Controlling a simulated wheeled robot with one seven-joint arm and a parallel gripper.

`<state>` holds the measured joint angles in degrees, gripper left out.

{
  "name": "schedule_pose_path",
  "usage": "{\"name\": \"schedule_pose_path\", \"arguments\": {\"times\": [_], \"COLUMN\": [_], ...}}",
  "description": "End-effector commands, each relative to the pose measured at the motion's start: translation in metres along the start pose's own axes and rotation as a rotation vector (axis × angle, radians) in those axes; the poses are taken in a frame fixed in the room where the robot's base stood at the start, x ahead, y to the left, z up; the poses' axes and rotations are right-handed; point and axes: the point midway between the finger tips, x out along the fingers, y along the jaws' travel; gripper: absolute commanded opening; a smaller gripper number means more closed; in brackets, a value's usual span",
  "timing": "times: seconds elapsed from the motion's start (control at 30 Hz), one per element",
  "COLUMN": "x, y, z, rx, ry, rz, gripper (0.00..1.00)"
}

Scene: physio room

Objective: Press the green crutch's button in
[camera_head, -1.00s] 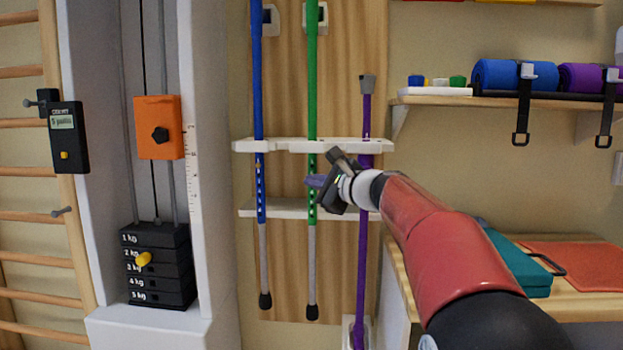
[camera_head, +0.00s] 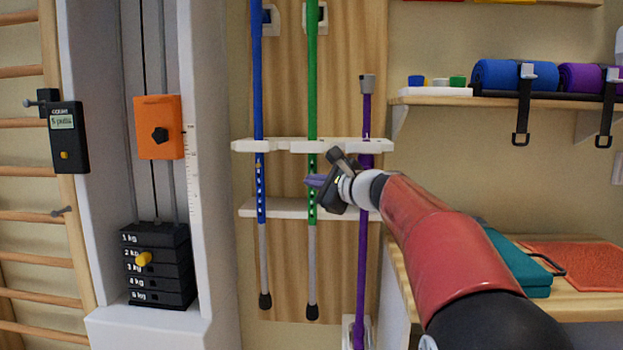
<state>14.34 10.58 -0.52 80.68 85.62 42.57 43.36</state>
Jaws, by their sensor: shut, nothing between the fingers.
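The green crutch (camera_head: 312,80) hangs upright on the wooden wall panel, held by a white rack. Its lower green tube has a row of holes, and a grey leg with a black tip comes out below. My gripper (camera_head: 311,181) is shut and empty, with its fingertips at the holed part of the green tube, just below the upper white bar. The crutch's button cannot be made out; the fingers and gripper body cover part of the tube there. I cannot tell whether the fingertips touch the tube.
A blue crutch (camera_head: 258,90) hangs to the left and a purple stick (camera_head: 362,270) stands to the right, partly behind my gripper. The white rack (camera_head: 280,146) crosses above my fingers and a second white bar (camera_head: 285,208) below. A shelf (camera_head: 430,100) is at right.

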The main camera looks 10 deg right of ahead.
Motion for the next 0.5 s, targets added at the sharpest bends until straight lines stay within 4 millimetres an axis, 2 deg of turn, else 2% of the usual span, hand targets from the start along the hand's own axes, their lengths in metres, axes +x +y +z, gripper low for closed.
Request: {"name": "schedule_pose_path", "arguments": {"times": [0.5], "x": [0.0046], "y": [-0.0044], "z": [-0.0029], "rx": [0.000], "ry": [0.000], "rz": [0.000], "gripper": [0.00]}}
